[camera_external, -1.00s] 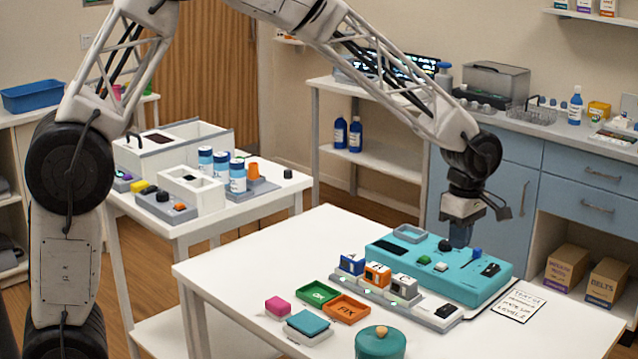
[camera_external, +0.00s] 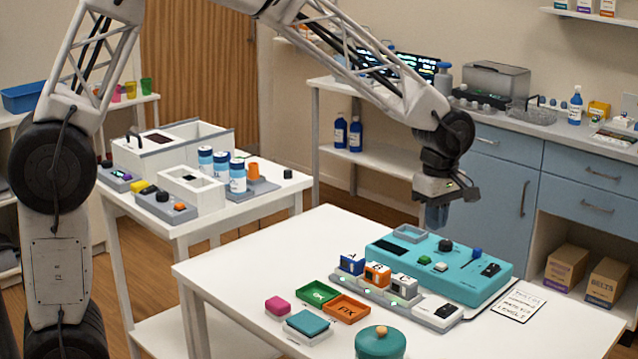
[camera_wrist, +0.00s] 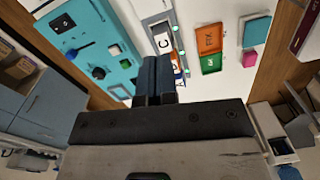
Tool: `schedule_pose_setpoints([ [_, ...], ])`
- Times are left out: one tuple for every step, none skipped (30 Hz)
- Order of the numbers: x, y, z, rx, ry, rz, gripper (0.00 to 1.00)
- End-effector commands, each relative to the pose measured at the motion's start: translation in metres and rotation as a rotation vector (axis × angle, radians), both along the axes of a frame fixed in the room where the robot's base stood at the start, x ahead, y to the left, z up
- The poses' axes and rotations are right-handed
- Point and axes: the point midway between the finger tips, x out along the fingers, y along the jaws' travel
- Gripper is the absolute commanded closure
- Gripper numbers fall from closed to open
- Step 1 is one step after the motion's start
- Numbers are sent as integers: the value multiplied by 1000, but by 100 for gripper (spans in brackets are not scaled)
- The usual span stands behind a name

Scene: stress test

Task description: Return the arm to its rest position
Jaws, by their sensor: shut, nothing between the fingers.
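My gripper (camera_external: 436,217) hangs from my arm above the back left part of the teal control box (camera_external: 480,285) on the white table (camera_external: 240,270). Its fingers point down, are shut together and hold nothing. In the wrist view my shut fingers (camera_wrist: 157,76) show in the middle, with the teal box (camera_wrist: 92,45) to their left. They appear clear of the box. The box carries a black knob (camera_external: 445,245), a blue-topped lever (camera_external: 477,252) and a green button (camera_external: 424,260).
In front of the box stand lettered blocks (camera_external: 377,274) on a grey rack. Green (camera_external: 318,293) and orange (camera_external: 347,309) trays, a pink block (camera_external: 278,306) and a teal round pot (camera_external: 380,343) lie nearer. A side table (camera_external: 270,200) with canisters stands left. Space above the table is open.

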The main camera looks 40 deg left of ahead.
Motion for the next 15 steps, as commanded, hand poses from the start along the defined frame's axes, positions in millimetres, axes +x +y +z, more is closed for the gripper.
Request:
schedule_pose_setpoints([
  [-7,11,9,-4,-9,-30,100],
  [-11,17,15,-6,-13,-51,100],
  [-17,25,20,-9,-19,-79,100],
  [-21,31,25,-10,-24,-101,100],
  [-26,37,29,-11,-28,-123,100],
  [-32,45,34,-13,-33,-153,100],
  [-37,51,38,-13,-38,-174,100],
  [-41,56,42,-15,-42,-196,100],
  [-48,64,47,-16,-49,-226,100],
  [-53,69,50,-16,-52,-248,100],
  [-58,75,54,-17,-57,-270,100],
  [-64,82,59,-17,-63,-299,100],
  [-70,88,62,-17,-67,-321,100],
  [-75,93,66,-18,-73,-343,100],
  [-82,100,70,-18,-78,-373,100],
])
